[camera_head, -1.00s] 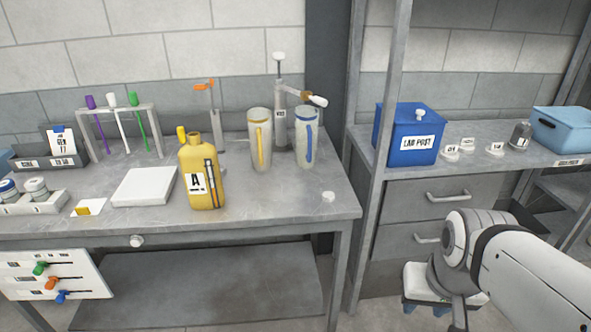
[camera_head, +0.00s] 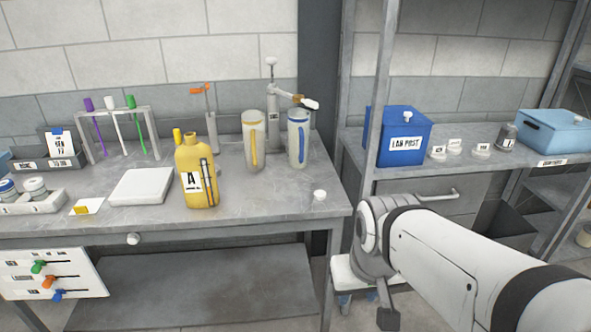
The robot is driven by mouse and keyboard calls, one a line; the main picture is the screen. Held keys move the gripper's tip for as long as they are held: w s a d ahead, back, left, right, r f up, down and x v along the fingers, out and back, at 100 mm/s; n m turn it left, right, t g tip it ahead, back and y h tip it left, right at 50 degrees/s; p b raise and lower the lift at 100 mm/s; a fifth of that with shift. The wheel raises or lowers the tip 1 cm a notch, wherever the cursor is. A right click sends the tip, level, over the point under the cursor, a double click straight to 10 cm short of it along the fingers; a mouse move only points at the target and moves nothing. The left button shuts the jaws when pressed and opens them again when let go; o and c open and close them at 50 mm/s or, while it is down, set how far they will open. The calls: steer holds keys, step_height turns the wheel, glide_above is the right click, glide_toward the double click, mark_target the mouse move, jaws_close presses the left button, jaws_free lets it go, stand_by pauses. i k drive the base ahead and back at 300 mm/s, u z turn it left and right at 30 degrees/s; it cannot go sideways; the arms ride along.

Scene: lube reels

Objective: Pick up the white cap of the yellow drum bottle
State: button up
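The yellow drum bottle (camera_head: 200,180), labelled A, stands upright on the grey bench with no cap on its neck. A small white cap (camera_head: 319,195) lies on the bench top to the right of the bottle, near the right end. My arm reaches in from the lower right. My gripper (camera_head: 387,316) shows only as a dark grey part at the arm's end, below and to the right of the cap and well apart from it. Its fingers cannot be made out clearly.
Two clear cylinders (camera_head: 254,140) and a pump stand (camera_head: 273,105) stand behind the cap. A white pad (camera_head: 141,187) lies left of the bottle. A shelf post (camera_head: 365,160) and a blue box (camera_head: 402,138) are to the right. The bench around the cap is clear.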

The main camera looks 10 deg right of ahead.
mark_target(319, 195)
steer(key=z, duration=0.05)
steer(key=i, duration=1)
steer(key=u, duration=0.05)
